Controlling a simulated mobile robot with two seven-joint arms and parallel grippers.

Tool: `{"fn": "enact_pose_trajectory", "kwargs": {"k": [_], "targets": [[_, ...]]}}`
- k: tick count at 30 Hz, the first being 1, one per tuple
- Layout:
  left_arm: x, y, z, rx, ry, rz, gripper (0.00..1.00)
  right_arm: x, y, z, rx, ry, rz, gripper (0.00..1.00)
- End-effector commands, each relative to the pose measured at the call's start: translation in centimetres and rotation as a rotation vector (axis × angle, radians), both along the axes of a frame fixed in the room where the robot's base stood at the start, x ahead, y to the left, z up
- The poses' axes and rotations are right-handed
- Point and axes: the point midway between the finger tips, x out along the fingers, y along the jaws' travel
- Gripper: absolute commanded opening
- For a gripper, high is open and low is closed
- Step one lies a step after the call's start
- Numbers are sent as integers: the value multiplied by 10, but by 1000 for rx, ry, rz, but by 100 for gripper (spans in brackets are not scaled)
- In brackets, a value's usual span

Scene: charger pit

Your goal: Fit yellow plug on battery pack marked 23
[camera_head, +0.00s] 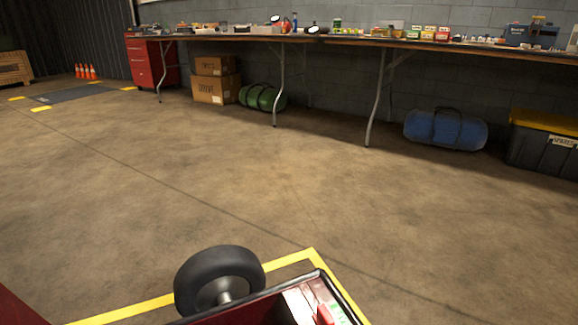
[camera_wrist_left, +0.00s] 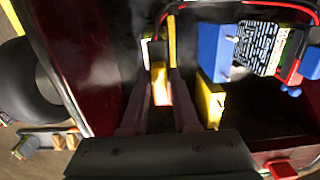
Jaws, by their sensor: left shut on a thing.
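In the left wrist view my left gripper (camera_wrist_left: 160,78) points down into a dark tray with dark red walls. Its two fingers are shut on a yellow plug (camera_wrist_left: 160,92), which sits between them. To the right is a block with a dark printed label and blue ends (camera_wrist_left: 262,48); I cannot read a 23 on it. Another yellow piece (camera_wrist_left: 210,101) stands just right of the fingers, beside the blue part. Whether the held plug touches anything ahead is unclear. My right gripper is in neither view.
Red cables (camera_wrist_left: 275,8) run along the tray's far side. A black wheel (camera_head: 220,281) stands beside the dark red body in the head view. Yellow floor lines (camera_head: 290,259) surround it. Workbenches (camera_head: 330,40) line the back wall, with open floor between.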

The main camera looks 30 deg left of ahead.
Motion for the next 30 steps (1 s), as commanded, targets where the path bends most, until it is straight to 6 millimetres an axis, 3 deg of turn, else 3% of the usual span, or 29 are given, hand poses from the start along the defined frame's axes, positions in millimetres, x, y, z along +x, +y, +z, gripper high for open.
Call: {"fn": "enact_pose_trajectory", "kwargs": {"k": [26,27,30], "targets": [[0,-1,-19,-1,0,-1,0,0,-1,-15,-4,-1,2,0],[0,-1,-19,-1,0,-1,29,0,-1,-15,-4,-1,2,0],[0,-1,-18,-1,0,-1,40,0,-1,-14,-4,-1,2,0]]}}
